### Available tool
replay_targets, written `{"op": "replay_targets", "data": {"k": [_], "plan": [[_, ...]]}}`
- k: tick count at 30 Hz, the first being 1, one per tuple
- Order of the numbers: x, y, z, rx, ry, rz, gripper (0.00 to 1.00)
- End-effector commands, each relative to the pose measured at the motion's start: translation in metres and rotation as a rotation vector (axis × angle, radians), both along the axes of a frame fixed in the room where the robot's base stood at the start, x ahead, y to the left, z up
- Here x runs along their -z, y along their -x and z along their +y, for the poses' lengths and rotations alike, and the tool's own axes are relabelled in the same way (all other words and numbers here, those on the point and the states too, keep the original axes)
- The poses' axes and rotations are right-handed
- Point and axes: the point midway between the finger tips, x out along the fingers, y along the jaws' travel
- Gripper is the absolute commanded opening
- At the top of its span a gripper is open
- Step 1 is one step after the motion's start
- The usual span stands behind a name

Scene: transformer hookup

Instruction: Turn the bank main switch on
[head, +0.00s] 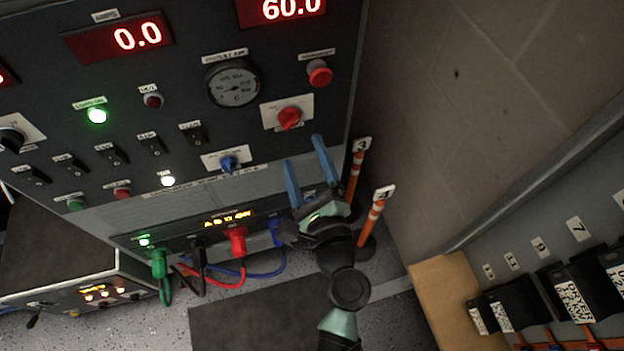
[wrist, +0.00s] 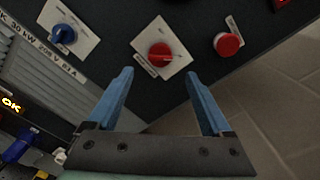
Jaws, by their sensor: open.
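A red rotary switch (head: 289,118) on a pale plate sits at the right of the dark panel. It also shows in the wrist view (wrist: 159,54), with its pointer slanting to the lower right there. Its label is too small to read, so I cannot tell for sure that it is the bank main switch. My gripper (head: 303,149) has two blue fingers, open and empty, just below this switch in the head view. In the wrist view the fingertips (wrist: 158,73) lie on either side of the switch's lower part, seemingly short of touching it.
A blue rotary knob (head: 229,164) is left of the gripper. A red mushroom button (head: 319,73) is above right. Orange-striped posts (head: 375,215) stand close right of my arm. Cables (head: 240,268) plug in below. The wall (head: 470,110) bounds the right.

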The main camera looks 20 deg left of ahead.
Motion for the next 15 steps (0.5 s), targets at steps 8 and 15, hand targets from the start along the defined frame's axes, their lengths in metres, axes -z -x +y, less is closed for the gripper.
{"op": "replay_targets", "data": {"k": [8,15], "plan": [[0.001,0.037,-0.025,0.001,0.0,0.001,0.84],[0.0,0.043,-0.029,-0.001,0.001,-0.001,0.84]]}}
